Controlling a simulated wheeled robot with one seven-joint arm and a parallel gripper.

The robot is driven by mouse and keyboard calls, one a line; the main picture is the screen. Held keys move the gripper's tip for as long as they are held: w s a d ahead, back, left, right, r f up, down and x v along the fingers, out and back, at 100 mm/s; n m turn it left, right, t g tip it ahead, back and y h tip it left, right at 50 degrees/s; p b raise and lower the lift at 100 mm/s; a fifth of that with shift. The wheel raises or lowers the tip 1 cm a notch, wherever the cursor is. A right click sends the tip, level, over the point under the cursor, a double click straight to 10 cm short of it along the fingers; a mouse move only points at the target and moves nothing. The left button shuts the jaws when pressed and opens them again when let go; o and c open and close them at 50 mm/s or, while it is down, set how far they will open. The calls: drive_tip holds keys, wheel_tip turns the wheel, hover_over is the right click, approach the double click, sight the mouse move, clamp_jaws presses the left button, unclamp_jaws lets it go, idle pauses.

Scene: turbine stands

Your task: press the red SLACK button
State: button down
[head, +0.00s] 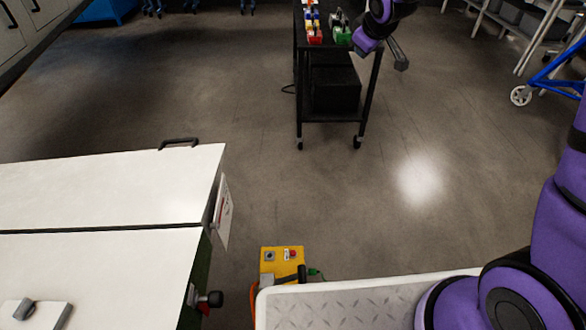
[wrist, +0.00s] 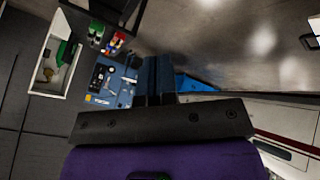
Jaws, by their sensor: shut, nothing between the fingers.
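A small yellow control box (head: 282,261) shows at the bottom middle of the head view. It has a red button (head: 292,253) on its right and a grey round one (head: 269,256) on its left. The lettering is too small to read. A black lever or grip partly covers the box's lower edge. In the wrist view, my gripper (wrist: 155,80) is shut and empty, its dark fingers pointing away from the camera. My purple arm reaches to the top of the head view, far from the yellow box. I cannot make out the box in the wrist view.
A white cabinet or bench (head: 110,190) stands left of the box, and a pale treadplate surface (head: 360,300) lies to its right. A black wheeled cart (head: 332,120) with small coloured items stands at the back. Open floor (head: 230,100) lies between.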

drive_tip(key=w+a+f+n+y, duration=0.15)
drive_tip(key=w+a+f, duration=0.25)
drive_tip(key=f, duration=0.5)
drive_tip(key=w+a+f+n, duration=0.2)
drive_tip(key=w+a+f, duration=0.15)
drive_tip(key=f, duration=0.45)
drive_tip(key=a+f+n+y, duration=0.1)
drive_tip(key=a+f+n, duration=0.15)
drive_tip(key=f, duration=0.75)
drive_tip(key=a+f+n+y, duration=0.15)
drive_tip(key=a+f, duration=0.25)
drive_tip(key=f, duration=0.6)
drive_tip(key=n+g+y, duration=0.4)
drive_tip(key=n, duration=0.3)
hover_over(293, 253)
wheel_tip(293, 253, down, 35)
drive_tip(key=shift+s+r, duration=0.1)
drive_tip(key=shift+s, duration=0.05)
drive_tip(key=shift+f, duration=4.35)
